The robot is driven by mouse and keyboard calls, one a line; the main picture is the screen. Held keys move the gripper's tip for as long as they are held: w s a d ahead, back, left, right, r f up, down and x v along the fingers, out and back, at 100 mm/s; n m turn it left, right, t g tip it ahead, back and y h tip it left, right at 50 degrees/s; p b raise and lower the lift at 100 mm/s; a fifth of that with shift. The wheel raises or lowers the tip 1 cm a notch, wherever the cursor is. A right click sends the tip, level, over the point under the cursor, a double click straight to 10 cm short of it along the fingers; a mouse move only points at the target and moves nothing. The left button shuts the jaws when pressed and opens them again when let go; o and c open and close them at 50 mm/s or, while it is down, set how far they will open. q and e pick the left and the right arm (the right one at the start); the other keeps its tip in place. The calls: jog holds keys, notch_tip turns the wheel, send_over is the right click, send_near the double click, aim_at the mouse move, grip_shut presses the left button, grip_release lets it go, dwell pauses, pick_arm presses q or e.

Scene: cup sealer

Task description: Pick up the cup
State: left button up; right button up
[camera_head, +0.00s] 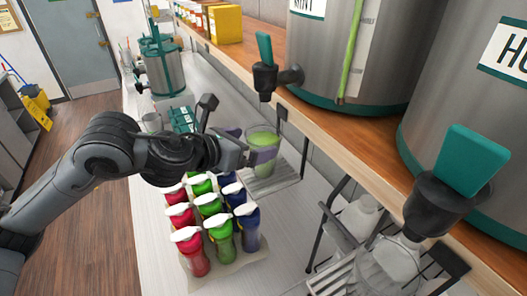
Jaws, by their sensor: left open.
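A clear cup (264,138) holding green liquid stands upright on a metal drip tray (272,183), beneath a dispenser tap. My left gripper (250,144) reaches in from the left at the cup's height. Its purple-padded fingers are apart; one overlaps the front of the cup, and the other shows at its left side. Part of the cup is hidden behind the near finger. I cannot tell whether the fingers touch it. My right gripper is not in view.
Several bottles with white caps (211,200), in red, green and blue, stand in a tray just below my left gripper. A tap with a teal handle (265,48) hangs above the cup. Large steel dispensers (325,55) line the wooden shelf. A wire rack (335,275) stands at the right.

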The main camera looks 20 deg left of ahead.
aim_at(273, 135)
pick_arm(q)
jog(key=x, duration=0.1)
jog(key=p+x, duration=0.1)
jog(key=x, duration=0.1)
jog(key=p+x, duration=0.1)
jog(key=shift+w+d+r, duration=0.1)
jog(key=shift+w+r, duration=0.15)
jog(key=shift+w, duration=0.05)
jog(key=shift+w+d+f, duration=0.1)
jog(key=shift+w+f, duration=0.1)
jog(key=shift+w, duration=0.1)
jog(key=shift+r, duration=0.1)
jog(key=c, duration=1.1)
jog(key=shift+o, duration=0.2)
jog(key=shift+r, duration=0.15)
